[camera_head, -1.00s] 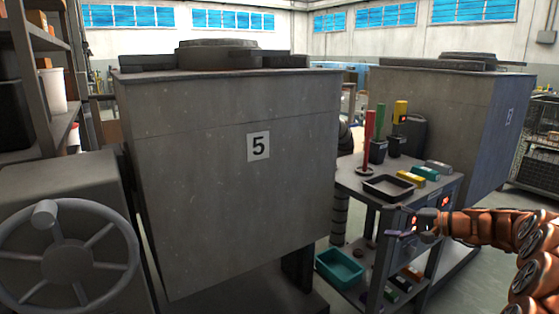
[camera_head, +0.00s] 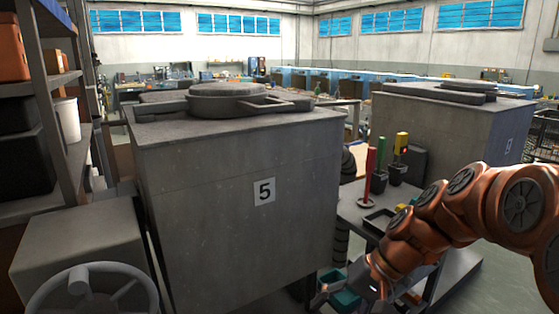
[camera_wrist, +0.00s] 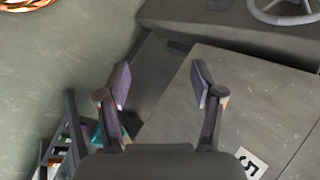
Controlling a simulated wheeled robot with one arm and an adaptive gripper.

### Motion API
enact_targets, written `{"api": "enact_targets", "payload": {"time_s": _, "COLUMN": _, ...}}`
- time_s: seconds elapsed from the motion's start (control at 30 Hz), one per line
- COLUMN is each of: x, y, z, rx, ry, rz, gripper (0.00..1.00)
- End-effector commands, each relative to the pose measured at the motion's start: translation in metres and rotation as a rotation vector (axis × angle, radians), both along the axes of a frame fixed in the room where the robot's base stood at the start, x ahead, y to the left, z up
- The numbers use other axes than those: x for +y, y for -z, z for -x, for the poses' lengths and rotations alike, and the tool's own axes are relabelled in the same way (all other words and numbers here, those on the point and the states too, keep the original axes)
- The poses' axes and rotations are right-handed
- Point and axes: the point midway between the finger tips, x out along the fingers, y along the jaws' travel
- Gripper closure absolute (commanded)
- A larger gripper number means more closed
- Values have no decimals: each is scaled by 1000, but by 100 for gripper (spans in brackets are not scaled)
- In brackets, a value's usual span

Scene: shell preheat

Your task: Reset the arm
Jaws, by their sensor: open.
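My arm reaches in from the right in the head view, bent downward. My gripper (camera_head: 330,291) hangs low in front of the teal bin (camera_head: 340,296), which it partly covers. In the wrist view my gripper (camera_wrist: 160,86) shows two dark fingers spread apart with nothing between them. Below the fingers there is grey floor and the side of the grey furnace block marked 5 (camera_wrist: 282,118).
The big furnace block numbered 5 (camera_head: 225,215) stands left of my gripper. A tool cart (camera_head: 352,205) with red, green and yellow items stands behind my arm. A handwheel (camera_head: 92,290) and a shelf (camera_head: 62,82) are at the left. A second furnace (camera_head: 440,125) stands behind.

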Motion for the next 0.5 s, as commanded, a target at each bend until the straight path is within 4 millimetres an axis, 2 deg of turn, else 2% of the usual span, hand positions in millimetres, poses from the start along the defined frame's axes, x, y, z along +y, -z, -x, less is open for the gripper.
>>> {"api": "enact_targets", "payload": {"time_s": 0.03, "x": 2, "y": -14, "z": 18, "rx": 6, "ry": -24, "rz": 39, "gripper": 33}}
{"api": "enact_targets", "payload": {"time_s": 0.23, "x": -5, "y": -29, "z": 81, "rx": 37, "ry": -100, "rz": 194, "gripper": 33}}
{"api": "enact_targets", "payload": {"time_s": 0.5, "x": -34, "y": -51, "z": 155, "rx": 52, "ry": -177, "rz": 411, "gripper": 33}}
